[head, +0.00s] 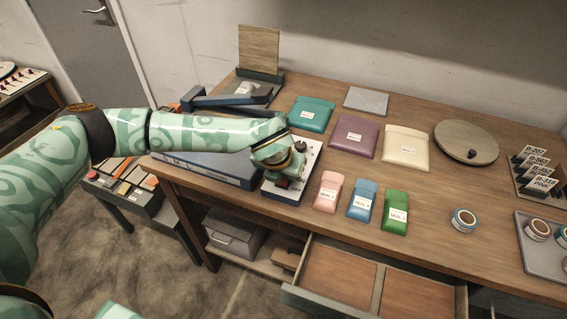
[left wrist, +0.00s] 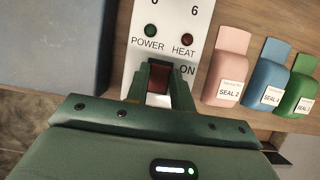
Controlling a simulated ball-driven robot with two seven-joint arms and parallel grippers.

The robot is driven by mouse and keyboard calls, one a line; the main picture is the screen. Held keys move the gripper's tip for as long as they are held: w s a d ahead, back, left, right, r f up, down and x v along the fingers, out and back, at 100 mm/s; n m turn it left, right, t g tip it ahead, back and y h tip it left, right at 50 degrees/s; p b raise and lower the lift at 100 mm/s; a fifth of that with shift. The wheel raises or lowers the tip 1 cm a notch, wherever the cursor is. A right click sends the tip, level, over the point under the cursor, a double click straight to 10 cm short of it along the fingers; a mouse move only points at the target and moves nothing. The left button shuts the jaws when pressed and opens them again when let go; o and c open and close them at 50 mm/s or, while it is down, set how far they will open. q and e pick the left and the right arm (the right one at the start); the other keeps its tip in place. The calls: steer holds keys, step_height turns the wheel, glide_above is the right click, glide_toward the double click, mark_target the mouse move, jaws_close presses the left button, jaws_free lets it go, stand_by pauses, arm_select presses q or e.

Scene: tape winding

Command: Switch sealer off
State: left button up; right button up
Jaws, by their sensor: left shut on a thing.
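The sealer's white control panel (head: 309,154) stands at the table's front left, beside a long blue body with lettering (head: 205,167). In the left wrist view the panel (left wrist: 172,22) carries a green POWER lamp (left wrist: 151,30) and a red HEAT lamp (left wrist: 186,38), both looking dark. Below them is a dark red switch (left wrist: 159,78), with "ON" printed to its right. My left gripper (left wrist: 160,82) is shut on this switch, one finger on each side. In the head view my left gripper (head: 284,182) covers the lower panel and hides the switch. My right gripper is out of view.
Pink (head: 328,192), blue (head: 362,200) and green (head: 395,210) seal pouches lie right of the panel. Larger teal (head: 311,114), purple (head: 354,136) and cream (head: 405,146) pouches lie behind. An open drawer (head: 375,283) juts out below the table's front edge.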

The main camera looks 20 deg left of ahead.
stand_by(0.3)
arm_select(q)
steer(key=o, duration=1)
steer(key=shift+s+r, duration=0.1)
steer(key=p+v, duration=0.1)
steer(key=v, duration=0.7)
steer(key=p+v, duration=0.2)
steer(key=v, duration=0.6)
steer(key=shift+s, duration=0.25)
